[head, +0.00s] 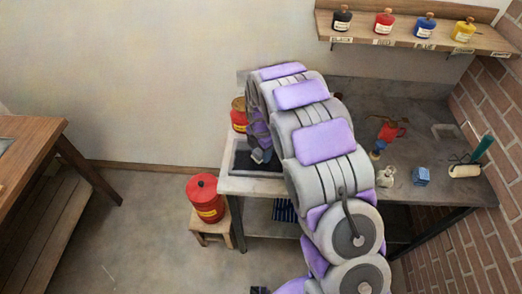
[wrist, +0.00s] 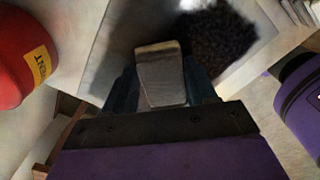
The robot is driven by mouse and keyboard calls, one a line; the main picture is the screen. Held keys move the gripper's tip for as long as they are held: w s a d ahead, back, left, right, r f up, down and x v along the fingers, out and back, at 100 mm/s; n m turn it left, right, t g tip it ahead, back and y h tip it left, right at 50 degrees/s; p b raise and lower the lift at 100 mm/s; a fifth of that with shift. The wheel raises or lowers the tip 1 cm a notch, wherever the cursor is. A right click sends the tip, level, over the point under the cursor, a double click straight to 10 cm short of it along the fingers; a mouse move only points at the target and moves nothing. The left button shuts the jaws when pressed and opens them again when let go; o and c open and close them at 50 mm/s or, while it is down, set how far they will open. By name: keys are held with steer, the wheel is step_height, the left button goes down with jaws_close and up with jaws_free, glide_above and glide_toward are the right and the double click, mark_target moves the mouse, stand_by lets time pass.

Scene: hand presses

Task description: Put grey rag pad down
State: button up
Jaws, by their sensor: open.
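A grey-brown block, which looks like the grey rag pad (wrist: 160,77), sits between the two dark fingers of my gripper (wrist: 161,70) in the wrist view. The gripper is open, with a finger on either side of the pad; I cannot tell whether they touch it. A dark, fuzzy patch (wrist: 218,38) on a pale surface lies just beyond. In the head view my gripper (head: 261,154) is low at the bench's left end, over or beside a black mat (head: 243,164). My arm hides part of this area.
A red tin (head: 239,115) stands behind the mat. A red can (head: 205,199) sits on a stool left of the bench (head: 345,97). Bottles line the wall shelf (head: 420,42).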

mark_target(260, 150)
step_height(260, 150, up, 12)
steer(key=p, duration=0.3)
steer(key=s+d+r+m, duration=0.8)
steer(key=s+m, duration=0.1)
steer(key=s, duration=0.2)
steer(key=s+d+r+m+g, duration=0.1)
steer(key=s+d+m, duration=0.3)
steer(key=s+m, duration=0.4)
steer(key=s+d+r+m, duration=0.2)
steer(key=s+m, duration=0.7)
steer(key=s, duration=1.2)
steer(key=shift+d+r+m+g, duration=0.3)
steer(key=shift+d+r+g, duration=0.1)
steer(key=shift+d, duration=0.75)
steer(key=shift+w, duration=0.15)
